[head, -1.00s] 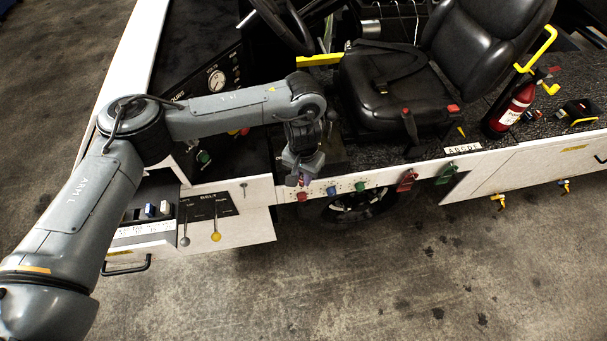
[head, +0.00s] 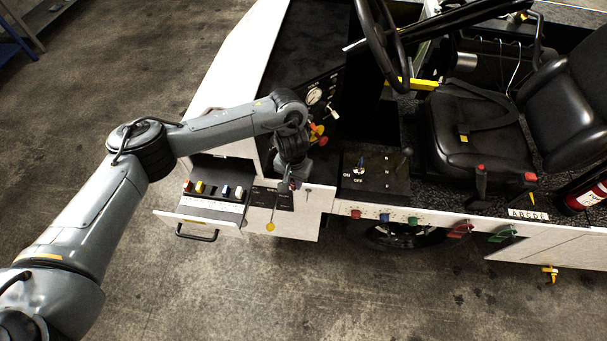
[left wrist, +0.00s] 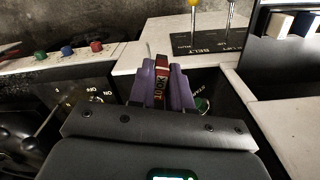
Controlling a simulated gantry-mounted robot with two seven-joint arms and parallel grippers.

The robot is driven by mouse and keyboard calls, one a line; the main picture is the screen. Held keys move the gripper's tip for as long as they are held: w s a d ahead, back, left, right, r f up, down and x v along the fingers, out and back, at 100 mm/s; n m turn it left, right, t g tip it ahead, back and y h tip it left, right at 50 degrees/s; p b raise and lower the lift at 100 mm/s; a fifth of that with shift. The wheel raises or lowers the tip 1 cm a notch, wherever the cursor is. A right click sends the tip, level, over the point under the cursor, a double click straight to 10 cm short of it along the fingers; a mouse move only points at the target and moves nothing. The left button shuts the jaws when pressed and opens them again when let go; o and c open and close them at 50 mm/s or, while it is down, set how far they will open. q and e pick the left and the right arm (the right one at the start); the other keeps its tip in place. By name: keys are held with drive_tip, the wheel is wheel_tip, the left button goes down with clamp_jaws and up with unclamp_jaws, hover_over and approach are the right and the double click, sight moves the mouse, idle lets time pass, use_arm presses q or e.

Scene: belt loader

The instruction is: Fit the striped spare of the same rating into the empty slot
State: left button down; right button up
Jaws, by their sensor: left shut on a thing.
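My left gripper (head: 290,186) is above the belt lever panel at the loader's side, right of the open drawer. In the left wrist view its purple fingers (left wrist: 162,85) are shut on a dark red fuse (left wrist: 161,72) with a pale band; its rating cannot be read.
An ON/OFF switch panel (head: 372,172) lies right of the gripper. Red, blue and green knobs (head: 384,217) line the side. Floor in front is clear.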

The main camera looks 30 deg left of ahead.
use_arm(q)
drive_tip(key=s+a+r+n+p, duration=0.1)
drive_tip(key=s+a+r+p, duration=0.15)
drive_tip(key=a+p, duration=0.35)
drive_tip(key=s+a+r+n+p, duration=0.1)
drive_tip(key=s+a+p, duration=0.25)
drive_tip(key=a, duration=0.45)
drive_tip(key=s+a+r+n+p, duration=0.1)
drive_tip(key=s+a+r+p, duration=0.2)
drive_tip(key=a, duration=0.4)
drive_tip(key=s+a+f, duration=0.2)
drive_tip(key=a+f, duration=0.1)
drive_tip(key=f, duration=0.3)
drive_tip(key=shift+s+a+f+b, duration=0.25)
drive_tip(key=shift+a+b, duration=0.1)
drive_tip(key=shift+a, duration=0.05)
use_arm(e)
wheel_tip(320, 180, up, 14)
drive_tip(key=shift+f, duration=0.15)
use_arm(q)
drive_tip(key=shift+r, duration=0.1)
use_arm(e)
drive_tip(key=shift+r, duration=0.25)
